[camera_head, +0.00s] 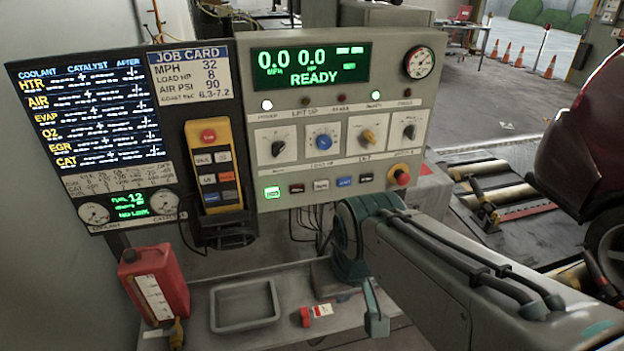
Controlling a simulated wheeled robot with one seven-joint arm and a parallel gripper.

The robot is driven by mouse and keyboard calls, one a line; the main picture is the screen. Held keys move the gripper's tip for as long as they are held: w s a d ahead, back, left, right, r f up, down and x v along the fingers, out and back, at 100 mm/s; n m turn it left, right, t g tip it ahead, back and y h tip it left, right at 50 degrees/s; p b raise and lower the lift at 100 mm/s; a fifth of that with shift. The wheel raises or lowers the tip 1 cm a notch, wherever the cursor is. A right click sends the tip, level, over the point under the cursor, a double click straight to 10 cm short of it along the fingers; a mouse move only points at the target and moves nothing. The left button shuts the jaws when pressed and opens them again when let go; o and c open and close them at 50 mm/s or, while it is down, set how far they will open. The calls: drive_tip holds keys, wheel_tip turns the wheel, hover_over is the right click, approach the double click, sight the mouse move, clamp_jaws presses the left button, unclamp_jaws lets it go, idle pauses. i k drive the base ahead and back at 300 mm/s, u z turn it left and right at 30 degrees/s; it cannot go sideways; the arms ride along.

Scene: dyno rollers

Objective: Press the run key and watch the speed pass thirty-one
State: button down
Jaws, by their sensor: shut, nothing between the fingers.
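The control console (330,120) fills the upper middle. Its green display (313,66) reads 0.0 MPH, 0.0 HP and READY. A row of small keys runs along its lower edge. The leftmost key (272,192) is lit green; its lettering is too small to read, so I cannot confirm that it is the run key. My arm reaches in from the right, and its teal end (374,308) hangs below the console's right half, apart from the keys. My gripper is shut and empty there, with the fingers poorly shown.
A red emergency knob (398,176) sits right of the keys. A yellow pendant (214,168) hangs left of the console. The bench below holds a red jug (154,285) and a grey tray (245,326). A red car (585,150) stands right.

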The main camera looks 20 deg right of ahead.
sight(318, 185)
drive_tip(key=k, duration=0.5)
drive_tip(key=u, duration=1.05)
drive_tip(key=i, duration=0.7)
drive_tip(key=z, duration=2.2)
